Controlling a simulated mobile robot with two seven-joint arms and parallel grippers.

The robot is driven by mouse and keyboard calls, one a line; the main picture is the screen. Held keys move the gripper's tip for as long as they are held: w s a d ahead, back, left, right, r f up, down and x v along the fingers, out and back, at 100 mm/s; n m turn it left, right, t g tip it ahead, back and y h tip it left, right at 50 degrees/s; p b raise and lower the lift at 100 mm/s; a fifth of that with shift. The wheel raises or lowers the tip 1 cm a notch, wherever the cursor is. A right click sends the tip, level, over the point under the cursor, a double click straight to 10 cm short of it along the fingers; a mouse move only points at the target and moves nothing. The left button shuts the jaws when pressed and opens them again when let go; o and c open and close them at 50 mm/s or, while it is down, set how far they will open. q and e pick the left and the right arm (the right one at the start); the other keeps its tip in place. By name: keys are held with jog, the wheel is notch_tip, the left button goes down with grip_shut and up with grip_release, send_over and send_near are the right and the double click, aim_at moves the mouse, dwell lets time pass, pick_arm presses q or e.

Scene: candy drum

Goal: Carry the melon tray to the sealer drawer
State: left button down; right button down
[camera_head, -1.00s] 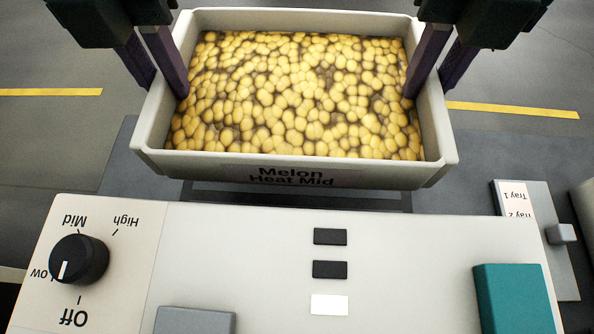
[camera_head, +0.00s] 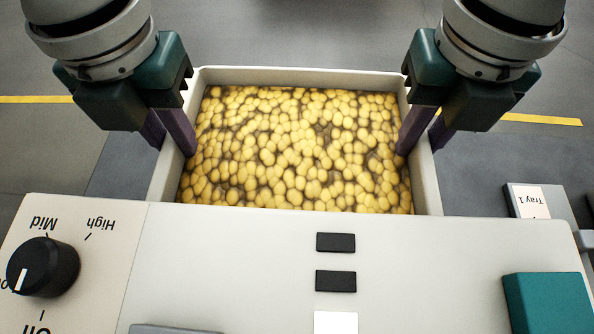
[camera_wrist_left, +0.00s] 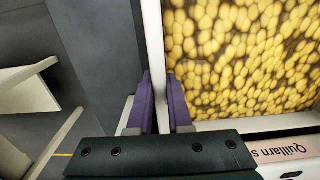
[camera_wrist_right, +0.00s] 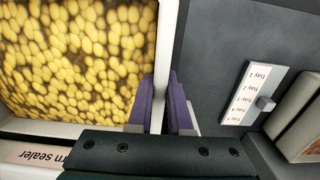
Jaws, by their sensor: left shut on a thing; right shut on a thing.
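The melon tray (camera_head: 301,78) is a white box filled with yellow round candies. In the head view it is level, and its near wall and label are hidden behind the white sealer top (camera_head: 240,262). My left gripper (camera_head: 176,146) is shut on the tray's left wall, one finger inside and one outside. My right gripper (camera_head: 416,145) is shut on the right wall the same way. Both wrist views show the purple fingers astride the wall, the left one here (camera_wrist_left: 160,105) and the right one here (camera_wrist_right: 162,105). The drawer itself is hidden or cannot be made out.
The sealer top carries a black dial (camera_head: 43,267), dark buttons (camera_head: 335,243) and a teal block (camera_head: 548,302). A small panel labelled Tray 1 (camera_head: 535,201) stands at the right. Open grey floor with yellow lines lies beyond the tray.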

aim_at(188, 165)
pick_arm(q)
jog(key=shift+a+f, duration=0.1)
jog(key=shift+f, duration=0.05)
pick_arm(e)
jog(key=shift+d+f, duration=0.1)
